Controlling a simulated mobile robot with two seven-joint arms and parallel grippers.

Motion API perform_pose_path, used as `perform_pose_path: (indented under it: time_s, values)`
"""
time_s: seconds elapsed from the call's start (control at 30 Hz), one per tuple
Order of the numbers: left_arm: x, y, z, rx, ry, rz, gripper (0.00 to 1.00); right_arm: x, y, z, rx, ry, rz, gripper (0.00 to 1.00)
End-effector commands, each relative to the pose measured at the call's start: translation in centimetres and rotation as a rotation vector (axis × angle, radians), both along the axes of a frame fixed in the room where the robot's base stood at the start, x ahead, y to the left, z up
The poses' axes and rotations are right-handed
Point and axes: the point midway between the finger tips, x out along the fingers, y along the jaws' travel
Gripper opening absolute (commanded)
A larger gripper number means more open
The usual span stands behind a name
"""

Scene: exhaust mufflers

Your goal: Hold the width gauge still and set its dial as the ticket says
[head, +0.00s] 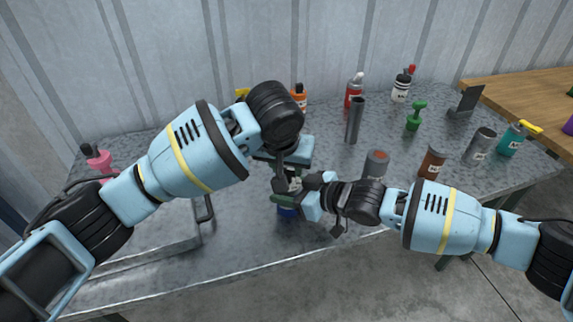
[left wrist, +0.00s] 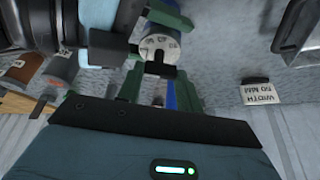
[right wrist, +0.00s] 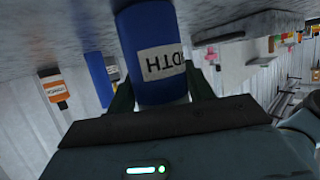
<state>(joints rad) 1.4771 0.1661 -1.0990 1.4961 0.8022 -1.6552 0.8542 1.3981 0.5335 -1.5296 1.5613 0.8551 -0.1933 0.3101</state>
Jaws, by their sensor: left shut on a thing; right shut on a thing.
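The width gauge is a blue cylinder (head: 287,213) standing below my two grippers at the middle of the bench. Its WIDTH label (right wrist: 160,64) shows in the right wrist view. My right gripper (right wrist: 158,90) is shut on the blue body from the side. My left gripper (left wrist: 158,75) reaches down from above and is shut at the grey numbered dial (left wrist: 160,46) on the gauge's top. The dial's marks are too small to read surely. The ticket (left wrist: 262,91), a white card reading WIDTH 50 MM upside down, lies apart from the gauge in the left wrist view.
A grey tray-like panel with a dark handle (head: 205,209) lies left of the gauge. A grey cylinder (head: 376,164), a brown bottle (head: 432,161) and a silver can (head: 480,146) stand to the right. A metal tube (head: 354,120) and red bottle (head: 354,91) stand behind. Bench front is clear.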

Motion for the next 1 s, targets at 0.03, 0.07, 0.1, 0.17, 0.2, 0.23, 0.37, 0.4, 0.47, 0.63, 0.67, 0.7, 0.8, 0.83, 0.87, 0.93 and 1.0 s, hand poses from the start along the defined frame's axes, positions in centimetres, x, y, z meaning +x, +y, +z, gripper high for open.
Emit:
perform_pose_path:
  time_s: [0.03,0.07,0.1,0.17,0.2,0.23,0.37,0.4,0.47,0.63,0.67,0.7,0.8,0.83,0.87,0.93,1.0]
  values:
    - [0.01,0.04,0.00,0.000,0.000,-0.008,0.13,0.03,-0.04,0.02,0.000,0.000,-0.001,0.26]
    - [0.00,0.04,-0.01,0.000,0.001,-0.015,0.13,0.03,-0.04,0.02,0.000,0.000,-0.001,0.26]
    - [0.01,0.04,-0.02,0.000,0.001,-0.027,0.13,0.03,-0.04,0.02,0.000,0.000,-0.001,0.26]
    - [0.01,0.05,-0.03,0.000,0.002,-0.051,0.13,0.03,-0.04,0.01,-0.001,-0.001,-0.001,0.26]
    - [0.02,0.05,-0.02,-0.001,0.001,-0.071,0.13,0.03,-0.04,0.01,-0.001,-0.001,-0.001,0.26]
    - [0.04,0.05,0.00,-0.002,0.001,-0.086,0.13,0.04,-0.05,0.01,-0.001,-0.001,-0.001,0.26]
    - [0.08,0.10,-0.01,-0.001,0.001,-0.177,0.13,0.04,-0.05,0.00,-0.002,-0.001,-0.001,0.26]
    - [0.10,0.12,-0.02,-0.001,0.001,-0.208,0.13,0.05,-0.06,0.00,-0.002,-0.001,-0.001,0.26]
    - [0.15,0.13,0.01,-0.002,0.001,-0.259,0.13,0.05,-0.06,-0.01,-0.002,-0.001,-0.001,0.26]
    - [0.27,0.18,0.01,-0.002,0.002,-0.402,0.13,0.04,-0.06,-0.02,-0.002,-0.001,-0.001,0.26]
    - [0.28,0.18,0.00,-0.002,0.001,-0.427,0.13,0.04,-0.06,-0.02,-0.002,-0.001,-0.001,0.26]
    - [0.29,0.19,0.00,-0.002,0.003,-0.460,0.13,0.04,-0.06,-0.02,-0.002,-0.001,-0.001,0.26]
    - [0.36,0.20,0.06,-0.002,0.000,-0.535,0.13,0.05,-0.07,-0.02,-0.002,-0.001,-0.001,0.26]
    - [0.37,0.19,0.05,-0.002,0.001,-0.556,0.13,0.05,-0.07,-0.02,-0.001,0.000,-0.002,0.26]
    - [0.38,0.20,0.05,-0.002,0.001,-0.576,0.13,0.04,-0.08,-0.03,-0.001,0.000,-0.002,0.26]
    - [0.44,0.21,0.06,-0.001,0.000,-0.619,0.13,0.05,-0.08,-0.03,-0.001,0.000,-0.002,0.26]
    - [0.46,0.20,0.08,-0.002,0.000,-0.656,0.13,0.05,-0.09,-0.03,-0.001,0.000,-0.002,0.26]
